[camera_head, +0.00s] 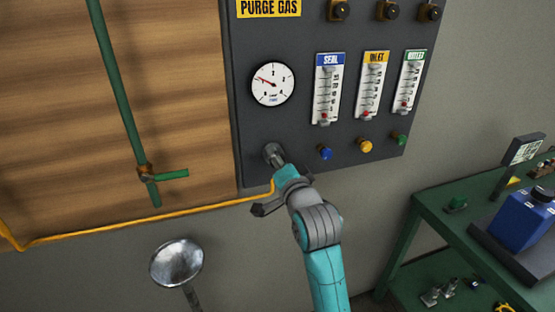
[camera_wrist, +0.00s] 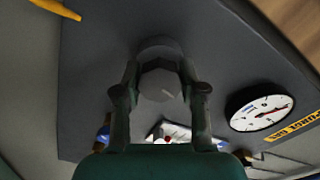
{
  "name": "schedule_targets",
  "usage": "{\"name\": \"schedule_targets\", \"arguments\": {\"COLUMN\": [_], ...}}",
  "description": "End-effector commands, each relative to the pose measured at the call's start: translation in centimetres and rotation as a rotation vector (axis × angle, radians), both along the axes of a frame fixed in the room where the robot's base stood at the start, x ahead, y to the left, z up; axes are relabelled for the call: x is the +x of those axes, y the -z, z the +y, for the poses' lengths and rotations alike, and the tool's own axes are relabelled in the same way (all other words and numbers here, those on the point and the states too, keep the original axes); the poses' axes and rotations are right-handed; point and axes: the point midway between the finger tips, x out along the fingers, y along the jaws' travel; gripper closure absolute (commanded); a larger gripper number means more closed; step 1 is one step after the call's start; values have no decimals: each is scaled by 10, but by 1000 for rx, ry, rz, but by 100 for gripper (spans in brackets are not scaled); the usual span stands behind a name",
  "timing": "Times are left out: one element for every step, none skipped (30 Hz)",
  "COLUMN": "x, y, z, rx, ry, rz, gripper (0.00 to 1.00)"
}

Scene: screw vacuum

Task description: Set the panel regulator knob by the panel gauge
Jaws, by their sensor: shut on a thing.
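The panel regulator knob (camera_head: 272,152) is a round grey knob low on the dark panel, below the gauge. My gripper (camera_head: 272,178) is at the knob, at the lower left of the panel. In the wrist view the two fingers (camera_wrist: 160,92) are closed on both sides of the knob (camera_wrist: 160,72), which faces the camera with a small light mark. The white round panel gauge (camera_head: 272,83) has a red needle pointing to the upper left of its dial; it also shows tilted in the wrist view (camera_wrist: 260,112). Its numbers are too small to read surely.
The dark panel (camera_head: 245,120) also bears the SEAL (camera_head: 328,88), INLET (camera_head: 371,85) and a green-headed flowmeter (camera_head: 409,82), with blue, yellow and green knobs below. A yellow hose (camera_head: 150,220) runs just left of my gripper. A green bench (camera_head: 430,205) stands at right.

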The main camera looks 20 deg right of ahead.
Motion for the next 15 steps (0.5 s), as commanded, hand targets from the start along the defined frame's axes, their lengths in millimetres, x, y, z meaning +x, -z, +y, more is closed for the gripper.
{"name": "schedule_targets", "arguments": {"x": [0,0,0,0,0,0,0,0,0,0,0,0,0,0,0], "y": [0,0,0,0,0,1,1,1,1,1,1,1,1,1,1], "z": [0,0,0,0,-1,-1,-1,-1,-1,-1,-1,-1,-1,-1,-1], "rx": [35,56,84,104,123,146,163,178,196,209,221,234,243,251,260], "ry": [1,0,1,1,1,1,1,1,1,1,1,1,1,1,1], "rz": [1,0,1,1,1,1,0,0,0,0,0,0,0,0,0], "gripper": [94,94,94,94,94,94,94,94,94,94,94,94,94,94,94]}}
